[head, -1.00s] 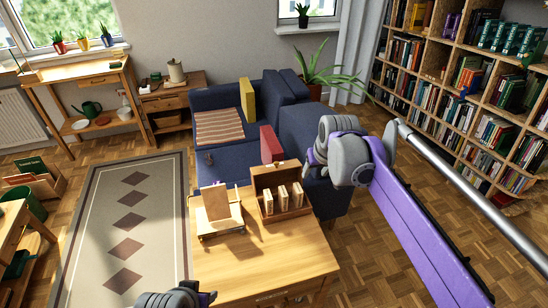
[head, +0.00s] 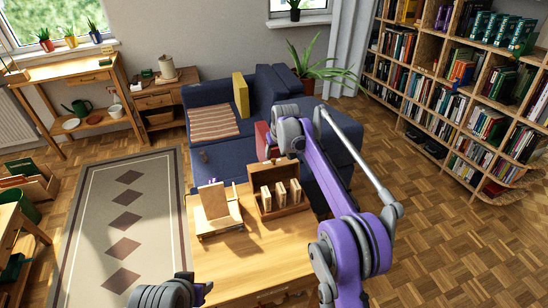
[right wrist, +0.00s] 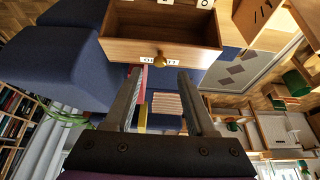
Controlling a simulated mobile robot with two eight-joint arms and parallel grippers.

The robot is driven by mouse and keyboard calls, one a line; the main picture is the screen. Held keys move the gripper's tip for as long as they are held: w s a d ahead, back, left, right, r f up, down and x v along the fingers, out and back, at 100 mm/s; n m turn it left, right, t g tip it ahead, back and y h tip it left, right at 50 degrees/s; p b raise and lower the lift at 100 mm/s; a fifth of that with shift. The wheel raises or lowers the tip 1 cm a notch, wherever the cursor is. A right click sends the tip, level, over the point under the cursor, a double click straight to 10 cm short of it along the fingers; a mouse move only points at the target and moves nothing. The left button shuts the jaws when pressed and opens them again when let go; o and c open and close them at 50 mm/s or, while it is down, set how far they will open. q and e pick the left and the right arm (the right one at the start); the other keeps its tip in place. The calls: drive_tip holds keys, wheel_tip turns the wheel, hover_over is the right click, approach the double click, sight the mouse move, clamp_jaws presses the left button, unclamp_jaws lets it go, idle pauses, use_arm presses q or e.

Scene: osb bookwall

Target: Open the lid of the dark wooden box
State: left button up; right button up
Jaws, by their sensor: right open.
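The dark wooden box (head: 290,211) stands on the table and holds several light upright blocks. Its lid seems to stand raised at the back, with its hollow inner side showing. In the right wrist view, the lid (right wrist: 125,50) has a brass knob (right wrist: 160,61) and a white label on its edge. My right gripper (right wrist: 162,74) is open; its fingertips lie on either side of the knob, with nothing clearly gripped. In the head view, my right wrist (head: 288,135) is just above the lid.
A light wooden stand (head: 217,208) is left of the box on the table (head: 245,260). A blue sofa (head: 217,152) with a red cushion is behind. A bookcase (head: 450,95) lines the right wall. The table's front part is clear.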

sight(274, 161)
drive_tip(key=shift+x, duration=2.2)
drive_tip(key=shift+c, duration=0.3)
clamp_jaws()
drive_tip(key=shift+r, duration=0.1)
